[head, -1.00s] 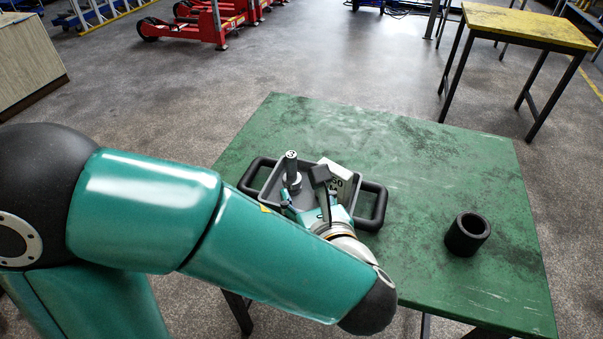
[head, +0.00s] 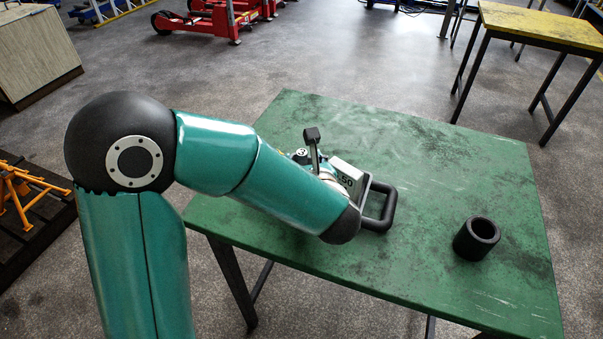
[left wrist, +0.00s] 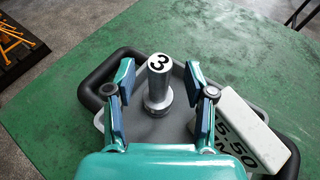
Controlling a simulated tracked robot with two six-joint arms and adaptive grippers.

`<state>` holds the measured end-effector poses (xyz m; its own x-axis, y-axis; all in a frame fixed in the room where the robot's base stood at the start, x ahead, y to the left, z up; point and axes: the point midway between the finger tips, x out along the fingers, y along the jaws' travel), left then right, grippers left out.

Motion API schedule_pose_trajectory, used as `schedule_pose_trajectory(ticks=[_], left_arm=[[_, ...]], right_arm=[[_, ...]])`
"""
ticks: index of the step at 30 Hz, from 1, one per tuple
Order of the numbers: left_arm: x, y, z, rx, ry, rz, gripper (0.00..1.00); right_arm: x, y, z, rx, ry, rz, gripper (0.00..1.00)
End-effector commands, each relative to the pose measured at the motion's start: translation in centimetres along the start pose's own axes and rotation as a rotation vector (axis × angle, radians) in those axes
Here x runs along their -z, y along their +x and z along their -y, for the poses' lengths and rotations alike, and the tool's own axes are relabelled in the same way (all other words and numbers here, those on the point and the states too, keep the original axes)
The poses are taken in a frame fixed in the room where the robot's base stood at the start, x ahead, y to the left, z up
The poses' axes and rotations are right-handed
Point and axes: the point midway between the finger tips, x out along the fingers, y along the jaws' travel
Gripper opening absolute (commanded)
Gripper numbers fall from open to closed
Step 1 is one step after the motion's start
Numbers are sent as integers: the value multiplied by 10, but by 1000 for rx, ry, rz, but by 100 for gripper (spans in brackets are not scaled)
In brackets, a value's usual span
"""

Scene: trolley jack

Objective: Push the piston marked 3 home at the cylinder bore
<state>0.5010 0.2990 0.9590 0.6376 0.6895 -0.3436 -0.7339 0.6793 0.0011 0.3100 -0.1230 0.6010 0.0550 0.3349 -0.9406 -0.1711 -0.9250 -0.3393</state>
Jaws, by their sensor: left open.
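The piston marked 3 (left wrist: 158,88) stands upright in the grey tray, a silver pin with a wider base and a black 3 on its top. In the head view only its top (head: 301,152) shows behind my arm. My left gripper (left wrist: 159,73) is open, with one finger on each side of the piston and a gap at both sides. In the head view the left gripper (head: 308,150) is mostly hidden by its own arm. A black hollow cylinder (head: 477,239) stands on the table at the right, its dark bore facing up. My right gripper is not in view.
The grey tray (left wrist: 178,133) has black side handles. A white block with black lettering (left wrist: 240,128) leans in it, right of the piston. The green table (head: 440,180) is clear between tray and cylinder. A yellow-topped table (head: 540,25) stands behind.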

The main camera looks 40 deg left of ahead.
Motion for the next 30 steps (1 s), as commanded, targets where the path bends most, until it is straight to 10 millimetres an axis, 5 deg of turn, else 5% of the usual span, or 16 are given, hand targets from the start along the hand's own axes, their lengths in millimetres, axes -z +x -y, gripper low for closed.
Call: schedule_pose_trajectory(ticks=[12, 22, 30], left_arm=[[0, 19, 0, 1, -1, 0, 54], [0, 19, 0, 1, 0, 0, 0], [0, 18, 0, 1, 0, 0, 0]], right_arm=[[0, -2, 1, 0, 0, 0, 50], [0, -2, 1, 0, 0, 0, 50], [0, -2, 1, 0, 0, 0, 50]])
